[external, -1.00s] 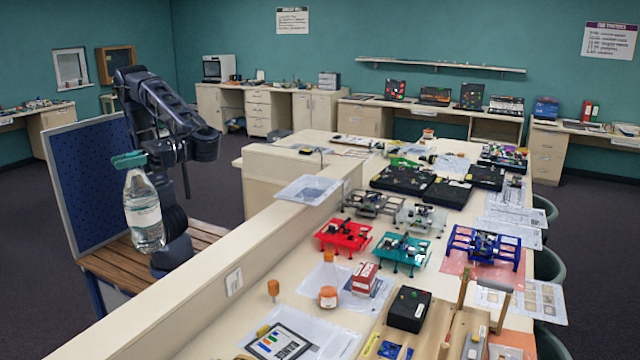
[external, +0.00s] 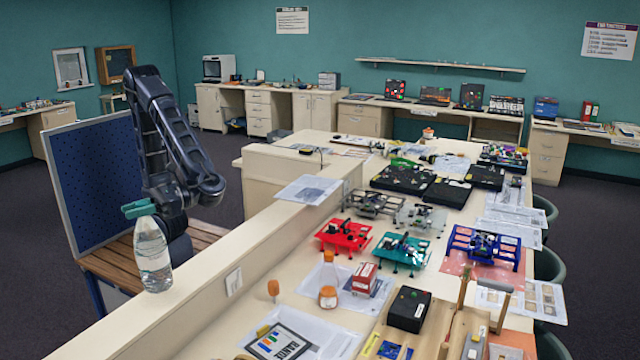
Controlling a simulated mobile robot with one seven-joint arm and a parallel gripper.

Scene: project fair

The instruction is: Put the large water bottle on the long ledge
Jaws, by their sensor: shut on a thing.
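The large water bottle (external: 152,258) is clear with a pale label and hangs upright below my gripper (external: 140,209). My gripper's green fingers are shut on the bottle's top. The long ledge (external: 205,277) is the cream raised strip running from the lower left toward the middle, along the table's left side. The bottle's base is at the ledge's left edge in the picture. I cannot tell whether it touches the ledge or hangs just above or beside it.
A paper sheet (external: 308,189) lies farther along the ledge; the nearer stretch is bare. The table right of it holds a red device (external: 343,235), a teal device (external: 401,251) and orange-capped items. A wooden bench (external: 112,263) and blue pegboard (external: 92,185) stand at left.

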